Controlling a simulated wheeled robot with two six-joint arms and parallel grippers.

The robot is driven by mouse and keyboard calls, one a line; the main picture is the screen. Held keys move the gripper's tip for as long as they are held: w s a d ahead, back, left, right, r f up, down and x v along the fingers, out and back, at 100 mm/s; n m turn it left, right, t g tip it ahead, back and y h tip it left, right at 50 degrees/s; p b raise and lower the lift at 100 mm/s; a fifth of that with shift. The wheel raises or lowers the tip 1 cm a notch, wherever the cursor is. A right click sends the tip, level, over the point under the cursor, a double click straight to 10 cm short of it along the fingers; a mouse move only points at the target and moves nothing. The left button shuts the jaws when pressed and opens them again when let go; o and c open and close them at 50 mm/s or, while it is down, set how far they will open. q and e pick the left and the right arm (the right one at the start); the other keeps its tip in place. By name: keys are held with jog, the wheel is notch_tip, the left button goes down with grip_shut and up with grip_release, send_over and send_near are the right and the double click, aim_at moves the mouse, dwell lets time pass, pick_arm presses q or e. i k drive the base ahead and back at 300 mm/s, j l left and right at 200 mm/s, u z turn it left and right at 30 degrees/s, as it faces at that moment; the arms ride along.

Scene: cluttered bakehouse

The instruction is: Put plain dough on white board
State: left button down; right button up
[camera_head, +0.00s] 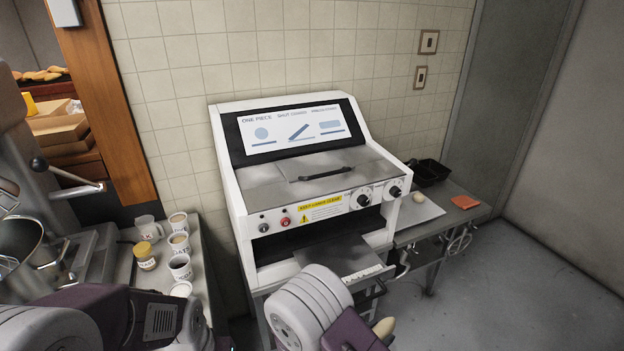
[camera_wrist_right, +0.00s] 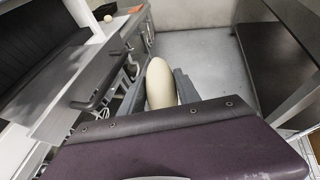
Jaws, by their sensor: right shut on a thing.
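The plain dough, a pale smooth elongated piece (camera_head: 384,327), is held in my right gripper (camera_head: 382,330), mostly hidden behind my right arm in the head view. In the right wrist view the dough (camera_wrist_right: 160,83) stands between the two fingers of the gripper (camera_wrist_right: 160,92), which are shut on it, above the floor. The white board (camera_head: 408,215) lies on the side table right of the machine, apart from the gripper. A small pale ball (camera_head: 418,198) sits on the board; it also shows in the wrist view (camera_wrist_right: 108,18). My left gripper is out of view.
A white machine (camera_head: 240,200) with a steel lid and front handle stands in the middle. Black tins (camera_head: 432,172) and an orange cloth (camera_head: 465,202) are on the side table (camera_head: 440,222). Several cups (camera_head: 180,267) and a yellow-capped jar (camera_head: 145,257) crowd the left counter. Floor at right is clear.

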aim_at(404, 217)
jog(key=i+l, duration=0.2)
jog(key=l, duration=0.4)
jog(key=i+l, duration=0.25)
jog(key=l, duration=0.3)
jog(key=i+l, duration=0.2)
jog(key=l, duration=0.4)
jog(key=i+l, duration=0.25)
jog(key=l, duration=0.3)
jog(key=i+l+u, duration=0.1)
jog(key=l, duration=0.5)
jog(key=i+l, duration=0.35)
jog(key=l, duration=0.2)
jog(key=i+l, duration=0.2)
jog(key=l, duration=0.4)
jog(key=i+l, duration=0.2)
jog(key=l, duration=0.4)
